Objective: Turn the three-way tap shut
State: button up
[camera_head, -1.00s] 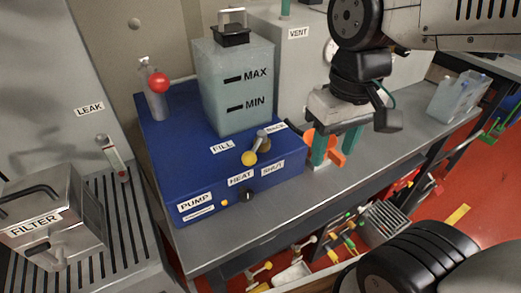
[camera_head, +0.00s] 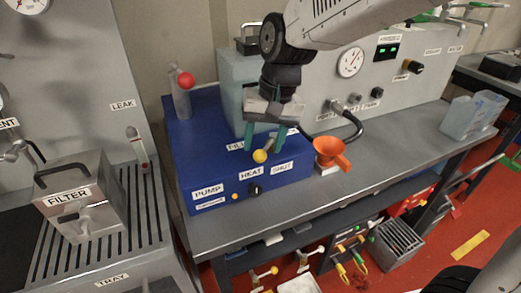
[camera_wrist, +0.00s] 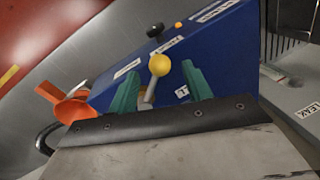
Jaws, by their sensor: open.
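The three-way tap is on the front of the blue pump unit (camera_head: 215,160). Its lever ends in a yellow ball (camera_head: 260,156), which points toward the front, between the FILL and HEAT labels and left of SHUT (camera_head: 281,167). My gripper (camera_head: 265,143) is open above the tap, pointing down, with its green fingers either side of the lever. In the wrist view the yellow ball (camera_wrist: 159,65) shows between the open fingers, and I see no clear contact. The BACK label and the tap body are largely hidden behind my gripper.
An orange funnel (camera_head: 332,152) stands right of the blue unit. A metal FILTER box (camera_head: 80,205) stands on the left tray. The bench's right part is mostly clear.

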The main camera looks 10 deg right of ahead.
jog(key=shift+a+f, duration=0.15)
jog(key=shift+f, duration=0.55)
jog(key=shift+a+f, duration=0.1)
jog(key=shift+f, duration=0.6)
grip_shut()
jog(key=shift+a, duration=0.15)
jog(key=shift+s, duration=0.15)
